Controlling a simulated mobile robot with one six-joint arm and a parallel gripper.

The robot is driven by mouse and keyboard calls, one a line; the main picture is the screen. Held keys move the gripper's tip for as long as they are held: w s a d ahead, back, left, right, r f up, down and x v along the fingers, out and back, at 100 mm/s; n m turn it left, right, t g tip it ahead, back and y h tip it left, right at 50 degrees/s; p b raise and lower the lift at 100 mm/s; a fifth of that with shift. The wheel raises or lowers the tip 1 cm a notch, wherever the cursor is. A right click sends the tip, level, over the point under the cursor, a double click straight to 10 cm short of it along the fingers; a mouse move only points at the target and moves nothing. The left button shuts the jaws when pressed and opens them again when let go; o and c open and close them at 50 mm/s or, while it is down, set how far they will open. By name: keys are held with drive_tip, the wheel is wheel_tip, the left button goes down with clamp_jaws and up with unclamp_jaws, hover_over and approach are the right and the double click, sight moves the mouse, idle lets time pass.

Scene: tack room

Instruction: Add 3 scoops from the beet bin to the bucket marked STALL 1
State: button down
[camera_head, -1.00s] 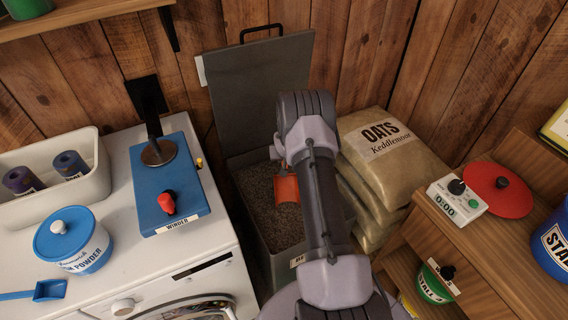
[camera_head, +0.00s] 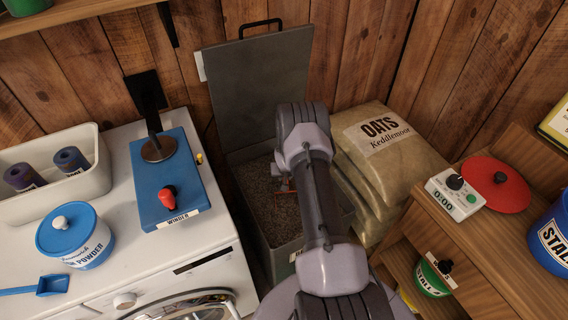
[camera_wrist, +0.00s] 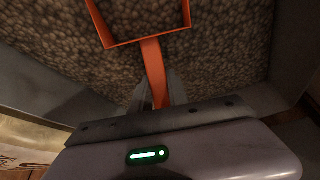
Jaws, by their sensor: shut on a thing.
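The bin (camera_head: 255,248) stands open between the white machine and the sacks, with brown pellets inside. Its front label is mostly hidden by my arm. My gripper (camera_wrist: 157,98) is shut on the handle of an orange scoop (camera_wrist: 152,62). In the wrist view the scoop head is at the top, with pellets showing within its rim; I cannot tell whether it is full. In the head view a sliver of the scoop (camera_head: 283,187) shows low in the bin. A blue bucket (camera_head: 552,245) marked "STAL" is cut off at the right edge; its number is out of view.
The raised bin lid (camera_head: 265,95) leans at the wall. Oats sacks (camera_head: 395,150) stand right of the bin. The wooden shelf holds a timer (camera_head: 455,196) and red lid (camera_head: 497,186). A green STALL tub (camera_head: 430,282) sits below. A blue winder (camera_head: 172,190) is at left.

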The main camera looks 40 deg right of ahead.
drive_tip(key=shift+s+a+r+p, duration=0.15)
drive_tip(key=shift+s+a+p, duration=0.3)
drive_tip(key=shift+s, duration=0.1)
drive_tip(key=shift+w+d+r+g+y, duration=0.2)
drive_tip(key=shift+r+g+y, duration=0.1)
drive_tip(key=shift+r+g, duration=0.2)
drive_tip(key=shift+w+d+g+y+b, duration=0.15)
drive_tip(key=shift+g+y+b, duration=0.2)
drive_tip(key=shift+b, duration=0.65)
wheel_tip(320, 180, up, 15)
drive_tip(key=w+d+g+y+p, duration=0.1)
drive_tip(key=w+g, duration=0.1)
drive_tip(key=shift+d+g+y, duration=0.15)
drive_tip(key=shift+g+y, duration=0.2)
drive_tip(key=shift+w, duration=0.1)
